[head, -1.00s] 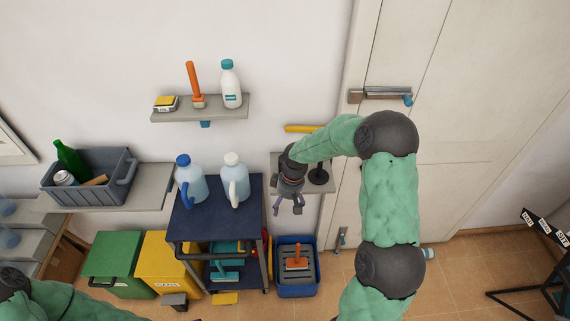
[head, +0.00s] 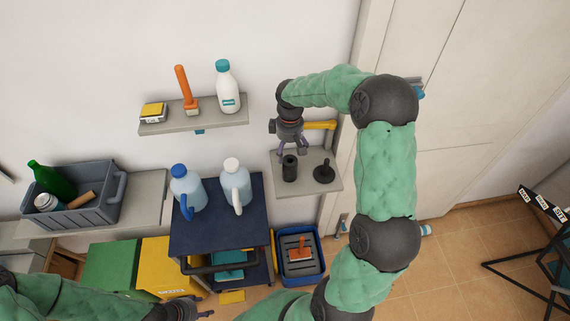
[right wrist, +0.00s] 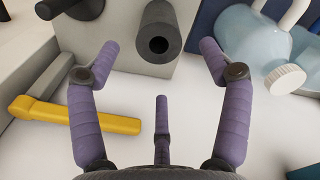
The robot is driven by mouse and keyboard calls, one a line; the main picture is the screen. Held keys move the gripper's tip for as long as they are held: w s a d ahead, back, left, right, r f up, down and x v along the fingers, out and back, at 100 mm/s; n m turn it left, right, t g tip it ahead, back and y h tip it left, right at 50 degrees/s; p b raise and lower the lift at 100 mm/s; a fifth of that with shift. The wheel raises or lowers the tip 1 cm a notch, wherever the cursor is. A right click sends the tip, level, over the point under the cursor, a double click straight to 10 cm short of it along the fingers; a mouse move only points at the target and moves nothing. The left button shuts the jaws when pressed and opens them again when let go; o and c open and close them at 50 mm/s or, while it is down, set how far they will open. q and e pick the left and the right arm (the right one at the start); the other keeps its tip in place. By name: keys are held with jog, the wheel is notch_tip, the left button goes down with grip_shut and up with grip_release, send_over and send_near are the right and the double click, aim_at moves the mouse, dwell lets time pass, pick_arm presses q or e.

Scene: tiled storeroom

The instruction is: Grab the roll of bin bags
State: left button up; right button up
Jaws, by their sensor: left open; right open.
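The roll of bin bags, a dark grey cylinder with a hollow core (head: 290,168), stands upright on the small grey wall shelf (head: 308,189). In the right wrist view the roll (right wrist: 160,28) is at the top middle, seen end-on, between and beyond the fingertips. My right gripper (head: 292,149) is open, just above and behind the roll, apparently not touching it. In the right wrist view its purple fingers (right wrist: 160,62) are spread wide and hold nothing. My left gripper (head: 205,306) is low at the bottom of the head view, open and empty.
A black plunger-like object (head: 324,172) stands right of the roll. A yellow bar (head: 320,125) sticks out from the wall above the shelf. A dark blue cart (head: 220,222) with a blue-capped jug (head: 187,190) and a white-capped jug (head: 236,185) stands to the left.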

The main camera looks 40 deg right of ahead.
aim_at(290, 157)
jog(key=f, duration=0.3)
jog(key=shift+s+f, duration=0.2)
jog(key=shift+s, duration=0.1)
jog(key=shift+w+f, duration=0.15)
jog(key=shift+f, duration=0.2)
notch_tip(290, 157, down, 5)
jog(key=shift+b, duration=0.3)
jog(key=shift+r, duration=0.1)
jog(key=shift+c, duration=0.3)
jog(key=c, duration=1.3)
